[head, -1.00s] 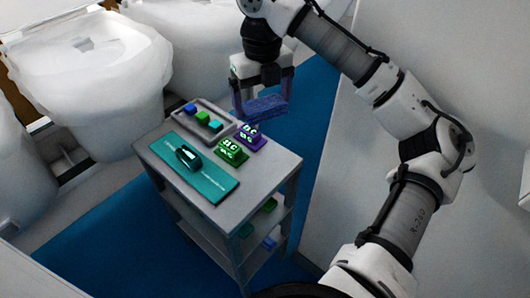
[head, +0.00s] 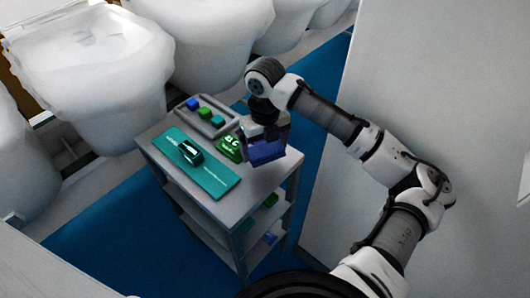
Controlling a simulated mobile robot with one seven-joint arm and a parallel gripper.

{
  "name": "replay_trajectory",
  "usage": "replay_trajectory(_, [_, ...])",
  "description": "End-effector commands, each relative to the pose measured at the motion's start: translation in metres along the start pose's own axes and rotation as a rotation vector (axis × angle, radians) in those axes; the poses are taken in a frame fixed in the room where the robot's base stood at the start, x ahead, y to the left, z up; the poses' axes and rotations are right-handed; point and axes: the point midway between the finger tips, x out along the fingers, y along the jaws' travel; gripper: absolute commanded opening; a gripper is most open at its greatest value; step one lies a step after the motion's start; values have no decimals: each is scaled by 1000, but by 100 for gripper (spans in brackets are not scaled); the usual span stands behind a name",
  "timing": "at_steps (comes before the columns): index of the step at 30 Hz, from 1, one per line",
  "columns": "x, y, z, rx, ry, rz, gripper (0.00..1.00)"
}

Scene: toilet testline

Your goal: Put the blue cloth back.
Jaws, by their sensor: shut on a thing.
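The blue cloth (head: 266,153) is a folded blue-violet block shape held between the fingers of my gripper (head: 264,143). My gripper points down, shut on the cloth, at the right part of the grey cart's top (head: 225,215). I cannot tell whether the cloth touches the cart top. A green item with pale markings (head: 229,147) lies just left of the gripper. The purple item with pale markings is hidden behind the gripper and cloth.
A grey tray (head: 225,133) on the cart holds small blue, green and cyan pieces. Lower shelves hold a green item (head: 270,200) and a blue item (head: 269,238). White toilets (head: 95,60) stand behind; a wall is at right.

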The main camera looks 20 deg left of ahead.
Motion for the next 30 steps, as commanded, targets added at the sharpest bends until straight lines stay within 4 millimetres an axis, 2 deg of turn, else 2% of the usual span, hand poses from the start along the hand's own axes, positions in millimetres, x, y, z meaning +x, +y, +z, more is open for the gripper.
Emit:
replay_trajectory(8, [34,0,0,-1,1,1,69])
replay_trajectory(20, [41,0,0,-1,1,1,69])
replay_trajectory(21, [39,0,0,-1,1,1,95])
replay_trajectory(22, [39,0,0,-1,1,1,99])
replay_trajectory(30, [36,0,0,-1,0,0,100])
